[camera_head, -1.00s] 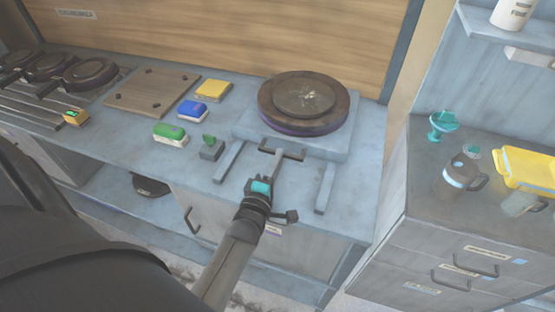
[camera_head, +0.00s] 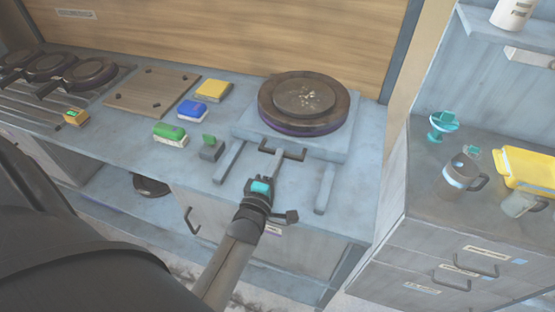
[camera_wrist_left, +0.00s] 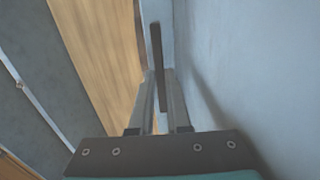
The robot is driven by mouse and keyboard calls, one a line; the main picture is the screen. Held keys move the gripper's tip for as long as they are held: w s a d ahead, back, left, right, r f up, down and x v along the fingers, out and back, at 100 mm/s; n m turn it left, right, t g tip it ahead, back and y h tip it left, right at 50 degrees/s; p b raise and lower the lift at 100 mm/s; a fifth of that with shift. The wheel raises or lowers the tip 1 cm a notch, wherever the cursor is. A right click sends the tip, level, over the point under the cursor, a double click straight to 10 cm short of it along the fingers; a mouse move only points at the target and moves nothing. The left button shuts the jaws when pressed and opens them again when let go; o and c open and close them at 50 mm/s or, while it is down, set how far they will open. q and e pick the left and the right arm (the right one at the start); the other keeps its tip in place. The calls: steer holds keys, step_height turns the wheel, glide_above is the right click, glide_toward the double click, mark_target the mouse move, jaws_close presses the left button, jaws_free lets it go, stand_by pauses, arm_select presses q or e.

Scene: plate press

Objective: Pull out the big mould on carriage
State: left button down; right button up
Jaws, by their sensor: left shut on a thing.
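The big mould (camera_head: 305,103) is a round dark brown disc with a smaller raised disc on top. It sits on the blue-grey square carriage (camera_head: 340,143) at the back of the counter. A dark bar handle (camera_head: 296,155) is on the carriage's front edge. My left gripper (camera_head: 279,158) reaches from the front between the two rails, its fingers at the handle and shut on it. In the left wrist view the dark handle bar (camera_wrist_left: 158,60) stands between the two fingers. The exact contact is small and partly hidden. My right gripper is not in view.
Two rails (camera_head: 326,188) run forward from the carriage on the counter. Green, blue and yellow blocks (camera_head: 193,111) and a small green-topped lever (camera_head: 210,148) stand to the left. A wooden board (camera_head: 152,91) and several round pans lie farther left. A side cabinet (camera_head: 440,235) stands right.

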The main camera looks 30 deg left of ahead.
arm_select(q)
steer(key=shift+s, duration=0.1)
stand_by(0.3)
steer(key=shift+s+d, duration=0.15)
steer(key=shift+s, duration=0.2)
steer(key=p+v, duration=0.5)
steer(key=v, duration=1.3)
steer(key=shift+s+d, duration=0.15)
steer(key=shift+s, duration=0.05)
steer(key=c, duration=0.9)
jaws_free()
